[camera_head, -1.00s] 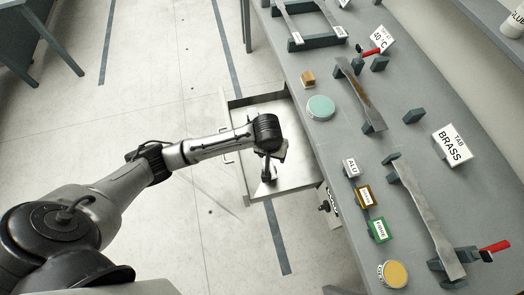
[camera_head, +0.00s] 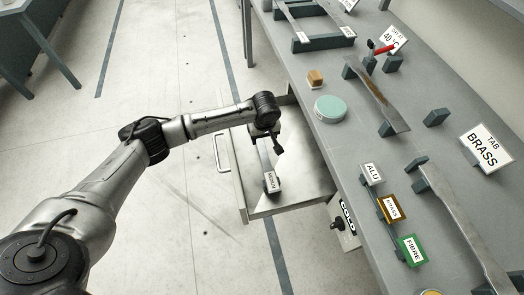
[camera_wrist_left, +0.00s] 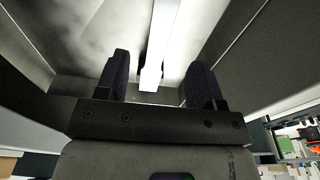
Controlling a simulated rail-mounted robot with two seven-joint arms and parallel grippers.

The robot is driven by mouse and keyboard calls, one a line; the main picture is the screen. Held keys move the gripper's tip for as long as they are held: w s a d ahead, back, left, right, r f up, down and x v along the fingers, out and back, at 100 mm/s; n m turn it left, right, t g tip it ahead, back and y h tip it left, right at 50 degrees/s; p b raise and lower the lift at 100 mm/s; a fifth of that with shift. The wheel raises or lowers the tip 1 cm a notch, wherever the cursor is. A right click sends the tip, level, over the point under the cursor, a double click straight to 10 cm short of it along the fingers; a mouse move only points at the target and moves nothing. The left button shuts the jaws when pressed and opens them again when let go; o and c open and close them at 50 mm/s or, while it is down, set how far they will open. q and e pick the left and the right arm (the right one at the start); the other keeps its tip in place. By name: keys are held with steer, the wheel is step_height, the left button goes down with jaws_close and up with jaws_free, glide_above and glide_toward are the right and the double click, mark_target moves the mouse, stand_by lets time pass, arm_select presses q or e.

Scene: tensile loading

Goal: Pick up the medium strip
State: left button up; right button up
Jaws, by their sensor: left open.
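A narrow strip (camera_head: 264,160) lies in the open drawer (camera_head: 296,196), with a small white label (camera_head: 270,181) at its near end; the lettering is too small to read surely. I take it for the medium strip. My left gripper (camera_head: 268,143) is over the drawer at the strip's far part, which it partly hides. In the left wrist view, the open fingers of the gripper (camera_wrist_left: 160,70) stand apart on either side of a pale strip (camera_wrist_left: 162,38), with a bright white end piece between them. I cannot tell the height gap. My right gripper is not in view.
The grey bench (camera_head: 330,150) runs along the right. It carries long metal strips (camera_head: 378,95) on dark supports, a teal round tin (camera_head: 331,109), a wooden block (camera_head: 316,77), ALU (camera_head: 373,173) and FIBRE (camera_head: 412,249) labels and a BRASS sign (camera_head: 486,149). Drawer walls surround the gripper.

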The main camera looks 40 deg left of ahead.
mark_target(262, 148)
arm_select(q)
steer(key=shift+w+a+f, duration=0.1)
steer(key=shift+a+f, duration=0.05)
steer(key=shift+f, duration=1)
steer(key=shift+a+f+b, duration=0.15)
steer(key=shift+f+b, duration=0.65)
steer(key=shift+f, duration=0.5)
steer(key=shift+a+f+b, duration=0.15)
steer(key=shift+f+b, duration=0.65)
steer(key=shift+f, duration=0.5)
steer(key=shift+w, duration=0.1)
steer(key=shift+r, duration=0.15)
jaws_close()
